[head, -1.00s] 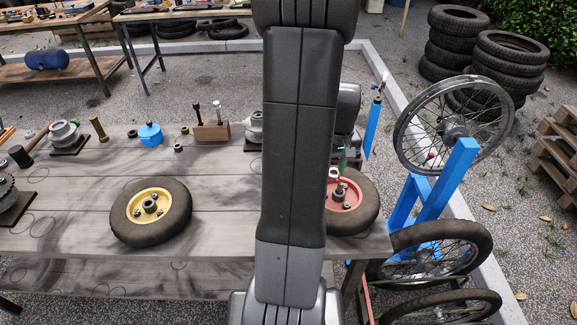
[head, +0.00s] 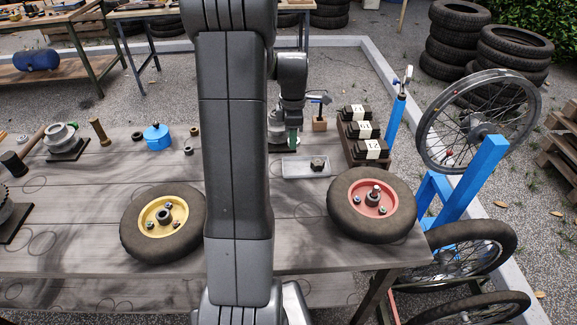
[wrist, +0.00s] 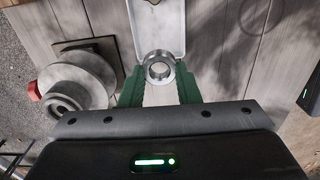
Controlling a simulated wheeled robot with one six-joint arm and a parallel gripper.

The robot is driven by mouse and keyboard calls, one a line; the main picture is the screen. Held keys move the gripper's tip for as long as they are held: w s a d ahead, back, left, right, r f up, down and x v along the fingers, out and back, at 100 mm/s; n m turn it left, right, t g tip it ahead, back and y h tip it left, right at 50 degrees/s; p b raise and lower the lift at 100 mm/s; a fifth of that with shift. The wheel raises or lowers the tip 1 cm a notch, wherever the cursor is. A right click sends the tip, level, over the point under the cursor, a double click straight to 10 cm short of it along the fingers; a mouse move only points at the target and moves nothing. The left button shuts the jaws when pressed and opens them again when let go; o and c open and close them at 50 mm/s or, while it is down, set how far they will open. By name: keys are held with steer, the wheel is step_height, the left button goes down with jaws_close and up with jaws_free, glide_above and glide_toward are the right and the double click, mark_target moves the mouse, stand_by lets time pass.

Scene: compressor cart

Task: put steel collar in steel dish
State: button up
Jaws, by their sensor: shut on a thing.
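My gripper (head: 294,140) has green fingers and points down at the back edge of the steel dish. In the wrist view, my gripper (wrist: 159,80) is shut on the steel collar (wrist: 159,55), a shiny ring between the fingertips. The steel dish (head: 296,172) is a shallow rectangular tray on the bench. In the wrist view, the dish (wrist: 147,32) runs behind and under the collar. How far the collar is above the dish, I cannot tell. The collar is not clearly visible in the head view.
A dark nut (head: 317,164) lies in the dish. A pulley block (wrist: 70,88) stands close beside my gripper. Black boxes (head: 362,134) stand to the right. A red-hubbed wheel (head: 372,204) and a yellow-hubbed wheel (head: 163,222) lie in front.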

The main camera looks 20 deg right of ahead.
mark_target(292, 168)
step_height(292, 168, down, 10)
steer(key=shift+r, duration=0.1)
stand_by(0.4)
steer(key=shift+f, duration=0.2)
steer(key=o, duration=0.8)
steer(key=shift+r, duration=0.1)
step_height(292, 168, up, 12)
steer(key=shift+r, duration=0.15)
